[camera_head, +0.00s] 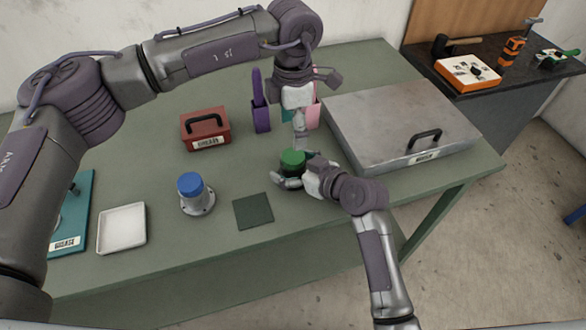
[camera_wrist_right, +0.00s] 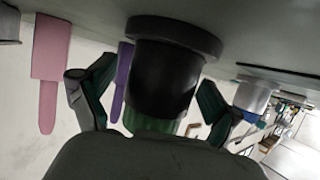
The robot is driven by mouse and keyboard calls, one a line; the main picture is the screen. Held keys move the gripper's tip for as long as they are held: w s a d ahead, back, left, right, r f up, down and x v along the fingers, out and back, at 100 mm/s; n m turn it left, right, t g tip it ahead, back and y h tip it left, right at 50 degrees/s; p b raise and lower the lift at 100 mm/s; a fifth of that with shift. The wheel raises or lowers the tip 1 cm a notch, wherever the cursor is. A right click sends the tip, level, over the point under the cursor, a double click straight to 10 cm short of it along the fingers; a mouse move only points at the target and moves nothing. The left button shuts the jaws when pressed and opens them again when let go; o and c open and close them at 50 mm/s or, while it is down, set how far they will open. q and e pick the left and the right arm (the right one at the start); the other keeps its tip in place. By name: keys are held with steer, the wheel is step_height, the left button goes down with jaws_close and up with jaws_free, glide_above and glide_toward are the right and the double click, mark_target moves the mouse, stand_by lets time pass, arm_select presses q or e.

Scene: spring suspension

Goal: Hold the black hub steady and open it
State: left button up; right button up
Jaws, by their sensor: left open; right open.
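The black hub (camera_head: 288,180) with its green cap (camera_head: 292,157) stands upright on the green table. The hub (camera_wrist_right: 167,75) also shows in the right wrist view, upside down, with its wide base flange (camera_wrist_right: 175,32) against the table and the green cap (camera_wrist_right: 150,123) partly hidden. My right gripper (camera_head: 284,183) is open, its fingers on either side of the hub. In the right wrist view a gap shows beside the left finger; I cannot tell whether the right finger touches. My left gripper (camera_head: 300,128) is open, pointing down just above and behind the green cap.
A grey case (camera_head: 380,118) lies close on the right. Purple (camera_head: 260,115) and pink (camera_head: 316,112) holders stand behind. A red box (camera_head: 202,132), a blue-capped hub (camera_head: 192,190), a white tray (camera_head: 122,228) and a dark green mat (camera_head: 253,211) lie on the left and front.

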mark_target(293, 155)
jaws_close()
arm_select(q)
steer(key=m, duration=0.7)
steer(key=shift+m, duration=0.4)
steer(key=m, duration=0.4)
steer(key=shift+r+m, duration=0.1)
steer(key=shift+m, duration=0.2)
steer(key=m, duration=0.5)
steer(key=shift+f+m, duration=0.3)
steer(key=shift+f, duration=0.25)
step_height(293, 155, down, 7)
steer(key=shift+r, duration=0.1)
